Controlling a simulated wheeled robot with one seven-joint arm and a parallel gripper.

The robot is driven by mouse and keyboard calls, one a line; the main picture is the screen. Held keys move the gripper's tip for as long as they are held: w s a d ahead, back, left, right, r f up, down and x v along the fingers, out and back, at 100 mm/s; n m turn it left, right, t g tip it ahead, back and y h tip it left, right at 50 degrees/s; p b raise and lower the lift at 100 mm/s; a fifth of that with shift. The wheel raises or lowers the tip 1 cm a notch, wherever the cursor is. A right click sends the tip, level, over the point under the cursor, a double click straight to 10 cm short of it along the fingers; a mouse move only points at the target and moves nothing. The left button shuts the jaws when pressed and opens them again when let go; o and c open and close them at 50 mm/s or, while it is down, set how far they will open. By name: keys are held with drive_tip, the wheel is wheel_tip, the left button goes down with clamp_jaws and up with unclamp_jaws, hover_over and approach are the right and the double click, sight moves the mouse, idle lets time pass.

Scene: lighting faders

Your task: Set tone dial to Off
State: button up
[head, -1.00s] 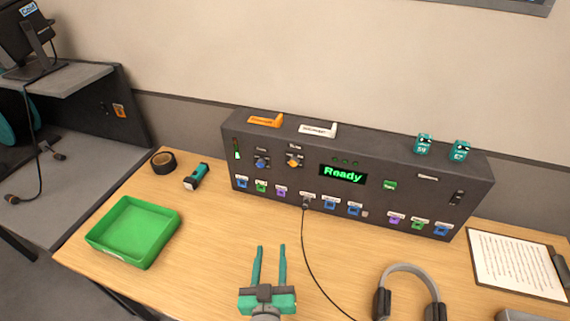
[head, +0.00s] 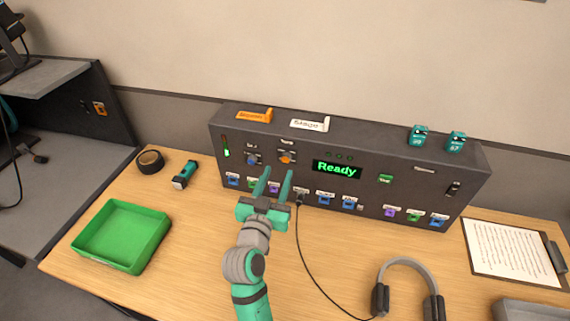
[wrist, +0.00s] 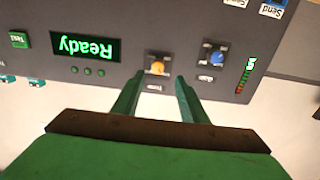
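Two dials sit at the left of the dark console's front, a blue dial (head: 252,159) and an orange dial (head: 287,158) to its right. Their labels are too small to read surely, so I cannot tell by text which is the tone dial. My gripper (head: 278,171) is open, its two teal fingers pointing up toward the orange dial. The wrist view is upside down; there the orange dial (wrist: 157,67) shows just beyond and between my fingertips (wrist: 158,78), apparently untouched. The blue dial (wrist: 218,58) lies outside the fingers.
The console (head: 400,180) has a green "Ready" display (head: 337,169), a row of coloured sockets and a plugged black cable (head: 304,240). A green tray (head: 122,236), headphones (head: 408,285) and a clipboard (head: 510,250) lie on the table. A green level bar (head: 226,150) is left of the dials.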

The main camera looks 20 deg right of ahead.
sight(285, 159)
drive_tip(key=shift+d+x, duration=0.25)
drive_tip(key=shift+x, duration=2.6)
drive_tip(key=shift+s, duration=0.2)
drive_tip(key=shift+c, duration=0.3)
drive_tip(key=shift+w, duration=0.1)
clamp_jaws()
